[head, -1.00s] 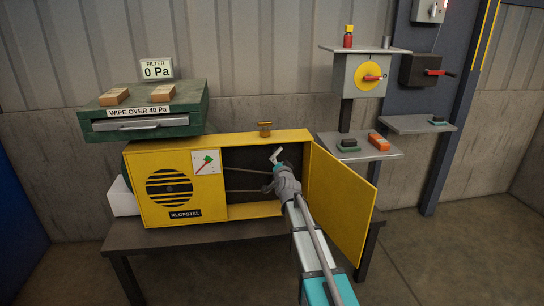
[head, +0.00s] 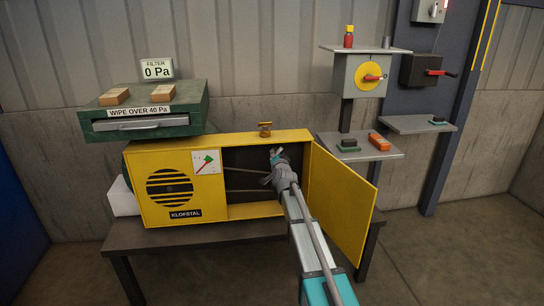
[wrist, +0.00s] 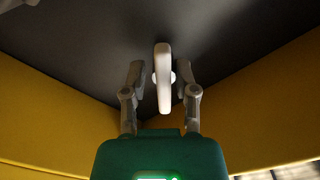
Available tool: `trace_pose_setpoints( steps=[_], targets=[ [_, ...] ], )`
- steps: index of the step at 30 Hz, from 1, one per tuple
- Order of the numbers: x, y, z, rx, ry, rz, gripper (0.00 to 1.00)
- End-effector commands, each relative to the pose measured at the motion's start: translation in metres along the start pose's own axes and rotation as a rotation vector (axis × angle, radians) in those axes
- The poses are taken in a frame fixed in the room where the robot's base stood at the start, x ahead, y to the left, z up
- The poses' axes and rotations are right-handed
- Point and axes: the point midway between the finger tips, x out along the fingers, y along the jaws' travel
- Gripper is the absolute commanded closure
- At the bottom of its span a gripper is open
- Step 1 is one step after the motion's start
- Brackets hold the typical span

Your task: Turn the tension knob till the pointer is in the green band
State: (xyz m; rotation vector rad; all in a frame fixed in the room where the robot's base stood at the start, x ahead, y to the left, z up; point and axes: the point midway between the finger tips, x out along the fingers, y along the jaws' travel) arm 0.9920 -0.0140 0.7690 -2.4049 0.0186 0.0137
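A white bar-shaped knob (wrist: 163,78) sits on the dark back wall inside the open yellow cabinet (head: 262,211). My gripper (wrist: 162,82) is open, with one finger on each side of the knob and a visible gap to each. In the head view my gripper (head: 277,161) reaches into the cabinet and mostly covers the knob. The gauge (head: 207,161) on the cabinet front has a white face with a green mark and a small red mark; it is too small to tell where the pointer stands against the green band.
The yellow door (head: 341,195) hangs open right of my arm. Belt-like lines (head: 246,180) run inside the cabinet. A brass fitting (head: 265,129) stands on top. A green filter box (head: 190,110) and a shelf (head: 385,150) flank it.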

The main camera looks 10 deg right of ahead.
Motion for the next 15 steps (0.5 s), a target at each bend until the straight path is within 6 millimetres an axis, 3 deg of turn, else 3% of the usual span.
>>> trace_pose_setpoints(
  steps=[1,4,15],
  targets=[
    [0.0000,0.0005,-0.0002,0.000,-0.001,0.001,0.82],
    [0.0000,0.0011,-0.0005,0.000,-0.001,0.002,1.00],
    [-0.0006,0.0037,-0.0013,-0.050,-0.002,0.005,1.00]
  ],
)
